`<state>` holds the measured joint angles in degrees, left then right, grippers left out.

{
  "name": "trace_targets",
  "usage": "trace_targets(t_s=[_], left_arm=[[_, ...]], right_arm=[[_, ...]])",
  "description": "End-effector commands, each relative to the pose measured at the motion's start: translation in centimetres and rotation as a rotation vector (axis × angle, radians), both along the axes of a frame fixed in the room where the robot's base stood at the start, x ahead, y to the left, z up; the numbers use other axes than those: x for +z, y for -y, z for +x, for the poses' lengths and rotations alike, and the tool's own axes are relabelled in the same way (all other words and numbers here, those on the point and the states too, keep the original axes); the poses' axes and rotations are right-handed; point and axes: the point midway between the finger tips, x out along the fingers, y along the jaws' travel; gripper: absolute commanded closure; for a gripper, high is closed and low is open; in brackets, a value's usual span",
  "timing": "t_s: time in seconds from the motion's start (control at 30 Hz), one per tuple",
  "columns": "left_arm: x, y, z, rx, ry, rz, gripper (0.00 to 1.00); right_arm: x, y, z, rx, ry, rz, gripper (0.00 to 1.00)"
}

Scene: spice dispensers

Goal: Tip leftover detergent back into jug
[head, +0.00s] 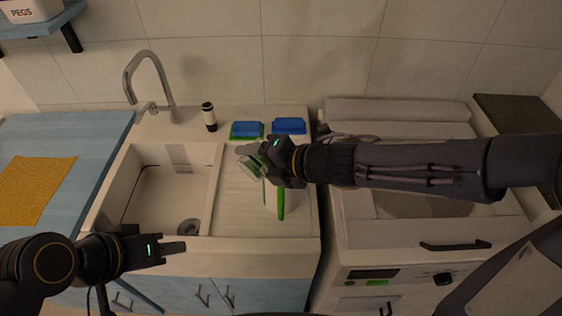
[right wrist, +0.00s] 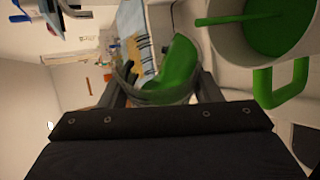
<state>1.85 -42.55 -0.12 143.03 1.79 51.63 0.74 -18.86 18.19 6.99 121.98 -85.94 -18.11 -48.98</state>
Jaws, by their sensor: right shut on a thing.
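My right gripper (head: 258,158) is shut on a small clear cup (head: 249,168) above the sink's drainboard. In the right wrist view, the cup sits between the fingers and looks tilted, with green detergent (right wrist: 178,62) inside. The white jug (right wrist: 218,45) is beside it at the upper right, with a green handle (right wrist: 278,88) and green liquid (right wrist: 275,30) inside. In the head view, the arm partly hides the jug; its green handle (head: 281,203) shows below the gripper. My left gripper (head: 178,247) is empty in front of the sink; its finger gap is not clear.
The sink basin (head: 160,200) is left of the drainboard. A washing machine (head: 400,262) is at right, and a yellow cloth (head: 35,190) lies on the left counter.

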Motion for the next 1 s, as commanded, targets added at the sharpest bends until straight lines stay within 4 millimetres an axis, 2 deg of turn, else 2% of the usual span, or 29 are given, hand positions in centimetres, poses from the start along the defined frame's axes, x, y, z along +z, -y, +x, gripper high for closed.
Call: trace_targets(t_s=[1.0], left_arm=[[1.6, 0.0, 0.0, 0.0, 0.0, 0.0, 0.64]], right_arm=[[0.5, 0.7, 0.7, -0.001, -0.064, 0.063, 0.69]])
